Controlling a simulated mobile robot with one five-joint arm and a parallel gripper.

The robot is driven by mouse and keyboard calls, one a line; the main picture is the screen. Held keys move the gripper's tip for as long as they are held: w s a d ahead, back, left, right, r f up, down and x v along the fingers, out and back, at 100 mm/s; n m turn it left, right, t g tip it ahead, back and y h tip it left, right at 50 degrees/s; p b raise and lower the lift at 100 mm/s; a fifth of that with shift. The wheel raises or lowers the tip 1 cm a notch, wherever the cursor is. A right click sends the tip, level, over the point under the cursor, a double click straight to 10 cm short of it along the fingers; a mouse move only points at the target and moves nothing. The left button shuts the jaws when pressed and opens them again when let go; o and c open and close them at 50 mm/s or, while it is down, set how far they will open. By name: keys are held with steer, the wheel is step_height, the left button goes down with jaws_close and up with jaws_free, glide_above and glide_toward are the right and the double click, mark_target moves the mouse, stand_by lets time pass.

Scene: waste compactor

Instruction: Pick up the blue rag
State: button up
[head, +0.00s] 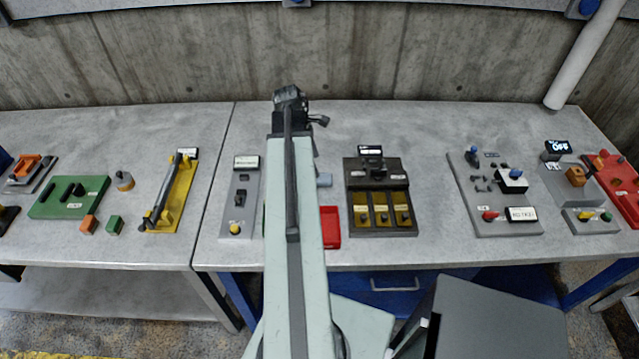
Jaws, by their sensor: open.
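A red tray (331,228) stands right of my arm, partly hidden. A dark panel with yellow slots (381,220) is farther right, and a grey panel with a yellow knob (240,200) is left. A green block (70,197) and yellow holder (175,195) are farther left. Bare table lies right of the dark panel.

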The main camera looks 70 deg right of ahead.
mark_target(323, 177)
steer(key=b+x, duration=0.2)
steer(key=shift+s+f+b, duration=0.15)
steer(key=shift+f+b, duration=0.15)
steer(key=shift+f, duration=0.05)
steer(key=b+x, duration=0.5)
steer(key=shift+s+d+f, duration=0.1)
steer(key=shift+s+d, duration=0.1)
steer(key=shift+d, duration=0.1)
steer(key=shift+r, duration=0.2)
steer(key=shift+c, duration=0.3)
jaws_close()
steer(key=shift+r+p, duration=0.1)
steer(key=shift+p, duration=0.2)
step_height(323, 177, up, 10)
steer(key=p, duration=0.9)
steer(key=shift+p, duration=0.35)
